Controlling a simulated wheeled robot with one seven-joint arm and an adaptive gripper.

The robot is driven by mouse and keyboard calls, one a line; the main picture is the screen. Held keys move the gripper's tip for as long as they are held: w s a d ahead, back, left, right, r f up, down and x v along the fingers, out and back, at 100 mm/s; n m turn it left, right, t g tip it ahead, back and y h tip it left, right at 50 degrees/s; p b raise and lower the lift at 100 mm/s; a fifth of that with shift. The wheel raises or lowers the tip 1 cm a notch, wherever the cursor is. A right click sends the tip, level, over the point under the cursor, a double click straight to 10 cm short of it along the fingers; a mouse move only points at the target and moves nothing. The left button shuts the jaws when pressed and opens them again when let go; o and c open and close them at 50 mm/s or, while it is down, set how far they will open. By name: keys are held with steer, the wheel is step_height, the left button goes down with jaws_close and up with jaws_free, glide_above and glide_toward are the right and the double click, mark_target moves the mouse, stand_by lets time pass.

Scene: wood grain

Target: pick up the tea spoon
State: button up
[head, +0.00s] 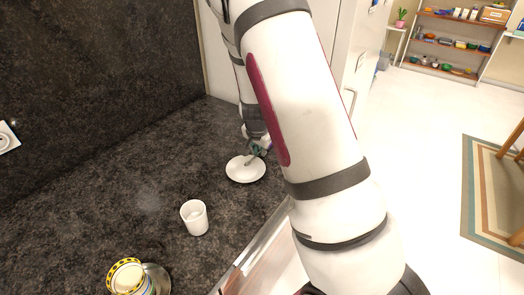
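My gripper (259,148) is small in the head view, at the far right part of the dark counter. It is low over the right rim of a white saucer (240,176). A thin grey piece (249,160) lies between the fingertips and the saucer; it may be the tea spoon or part of a finger, and I cannot tell which. No other spoon shows clearly. My arm hides the counter to the right of the saucer. Whether the fingers are open or shut is too small to see.
A white cup (195,218) stands in front of the saucer on the dark counter (120,190). A yellow-patterned cup (126,277) and a metal dish (160,277) are at the front left. The counter's left middle is clear. A white cabinet (350,75) rises behind my arm.

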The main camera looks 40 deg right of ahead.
steer(key=shift+w+f, duration=0.1)
steer(key=shift+f, duration=0.25)
jaws_close()
stand_by(0.3)
